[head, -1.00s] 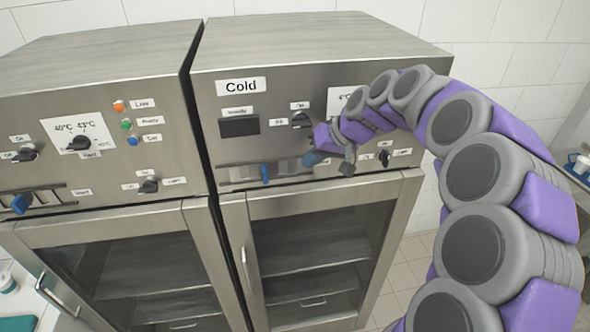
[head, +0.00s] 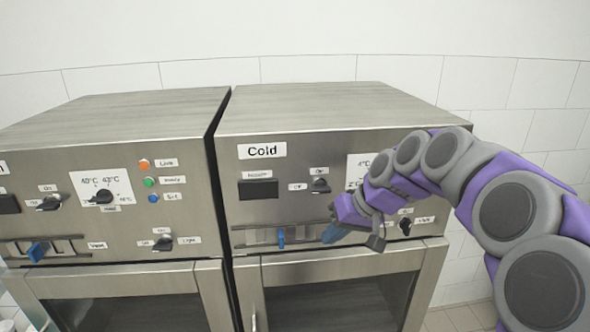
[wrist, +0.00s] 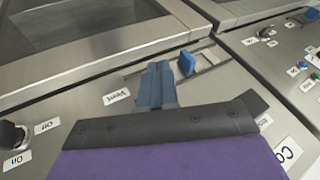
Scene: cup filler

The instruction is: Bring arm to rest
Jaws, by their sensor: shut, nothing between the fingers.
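My purple and grey arm reaches in from the right in the head view. My gripper (head: 333,234) is shut and empty, with blue fingers in front of the panel of the cabinet labelled Cold (head: 262,150). In the wrist view the shut fingers (wrist: 157,85) point toward the panel edge above the glass door. A blue vent slider (head: 281,237) is just left of the gripper in the head view. It shows to the right of the fingers in the wrist view (wrist: 186,62). I cannot tell whether the fingers touch the panel.
A second steel cabinet (head: 120,140) stands on the left, with a knob, coloured lights and its own blue slider (head: 38,251). Below the Cold panel is a glass door (head: 335,300). A tiled wall (head: 400,78) is behind. Free floor shows at lower right.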

